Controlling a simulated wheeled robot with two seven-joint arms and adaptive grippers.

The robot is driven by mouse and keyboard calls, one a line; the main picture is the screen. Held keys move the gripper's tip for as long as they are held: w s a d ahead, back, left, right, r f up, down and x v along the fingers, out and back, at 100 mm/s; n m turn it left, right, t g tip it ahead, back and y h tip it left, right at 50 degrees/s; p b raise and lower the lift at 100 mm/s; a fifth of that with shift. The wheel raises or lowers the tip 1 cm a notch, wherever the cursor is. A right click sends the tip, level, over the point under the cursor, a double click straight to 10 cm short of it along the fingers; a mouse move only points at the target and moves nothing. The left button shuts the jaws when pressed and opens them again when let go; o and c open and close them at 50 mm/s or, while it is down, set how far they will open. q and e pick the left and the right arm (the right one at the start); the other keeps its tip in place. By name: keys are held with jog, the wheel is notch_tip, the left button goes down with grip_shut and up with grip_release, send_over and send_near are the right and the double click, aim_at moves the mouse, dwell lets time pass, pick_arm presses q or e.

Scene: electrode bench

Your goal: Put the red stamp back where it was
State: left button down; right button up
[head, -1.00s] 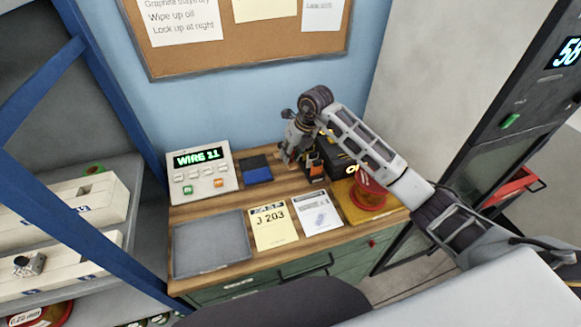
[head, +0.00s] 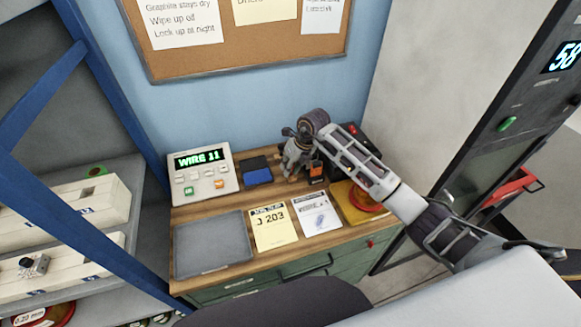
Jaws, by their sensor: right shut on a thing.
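My right gripper (head: 292,174) is low over the back of the wooden bench, just right of the blue pad (head: 257,171). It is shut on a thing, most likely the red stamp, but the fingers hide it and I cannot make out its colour. I cannot tell whether it touches the bench top. A small black item with an orange face (head: 316,172) stands close to the right of the fingers. My left gripper is not in view.
A wire display box (head: 204,174) stands at the back left. A grey tray (head: 212,244), a yellow J 203 card (head: 273,227) and a white card (head: 317,213) lie in front. A yellow pad (head: 352,208) with a red round thing (head: 364,198) lies right, under my forearm.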

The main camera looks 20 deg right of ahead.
jog(key=shift+f, duration=0.4)
jog(key=shift+f, duration=0.1)
jog(key=o, duration=0.8)
jog(key=b+v, duration=0.2)
jog(key=v, duration=1)
dwell(0.7)
